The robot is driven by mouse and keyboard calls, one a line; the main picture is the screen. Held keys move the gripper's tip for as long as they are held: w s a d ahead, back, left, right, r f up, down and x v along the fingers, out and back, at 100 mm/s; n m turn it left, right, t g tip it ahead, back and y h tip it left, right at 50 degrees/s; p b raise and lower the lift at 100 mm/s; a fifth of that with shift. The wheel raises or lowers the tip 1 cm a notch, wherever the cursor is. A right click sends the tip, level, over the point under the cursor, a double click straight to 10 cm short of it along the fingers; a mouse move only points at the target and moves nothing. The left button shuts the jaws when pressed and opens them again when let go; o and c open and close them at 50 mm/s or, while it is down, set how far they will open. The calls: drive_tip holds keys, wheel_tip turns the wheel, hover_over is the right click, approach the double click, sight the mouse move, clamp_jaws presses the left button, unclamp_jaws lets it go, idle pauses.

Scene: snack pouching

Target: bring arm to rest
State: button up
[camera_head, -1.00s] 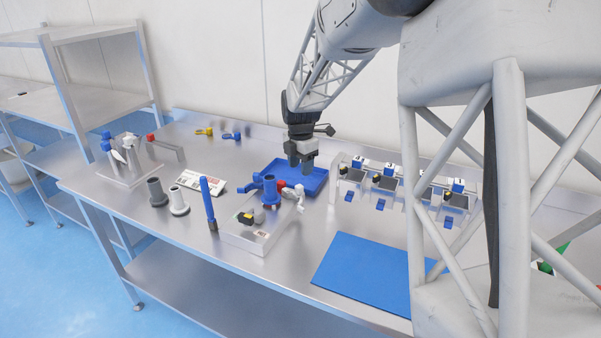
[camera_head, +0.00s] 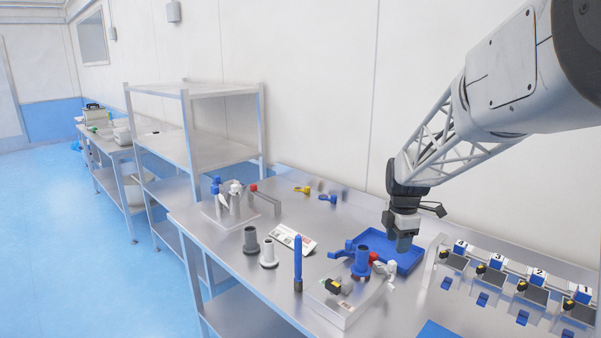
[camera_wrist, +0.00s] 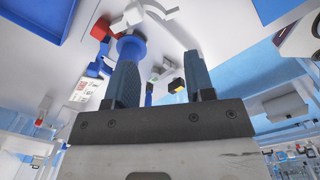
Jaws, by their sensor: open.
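My gripper (camera_head: 402,245) hangs from my arm over the blue tray (camera_head: 375,236), its fingers pointing down. I cannot tell the exact height above the tray. In the wrist view my gripper (camera_wrist: 158,85) shows its two dark fingers apart, with no object held between them.
A grey sealing device with a blue cylinder (camera_head: 361,262) stands just in front of the tray. A numbered dispenser row (camera_head: 520,285) is at right. A blue pen-like tool (camera_head: 298,258), grey cup (camera_head: 250,240), white cup (camera_head: 268,254) and printed card (camera_head: 293,240) are at left.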

drive_tip(key=s+a+r+m, duration=0.2)
drive_tip(key=s+m, duration=0.1)
drive_tip(key=s, duration=0.3)
drive_tip(key=s+a+r+m+t, duration=0.1)
drive_tip(key=s+r+m, duration=0.1)
drive_tip(key=s+m, duration=0.3)
drive_tip(key=s+a+r+m, duration=0.2)
drive_tip(key=s+r, duration=0.1)
drive_tip(key=s, duration=0.5)
drive_tip(key=s+a+f+m+t, duration=0.1)
drive_tip(key=s+a+f+m, duration=0.1)
drive_tip(key=s+m, duration=0.7)
drive_tip(key=s+a, duration=0.1)
drive_tip(key=s, duration=0.7)
drive_tip(key=shift+s+m, duration=0.25)
drive_tip(key=shift+m, duration=0.15)
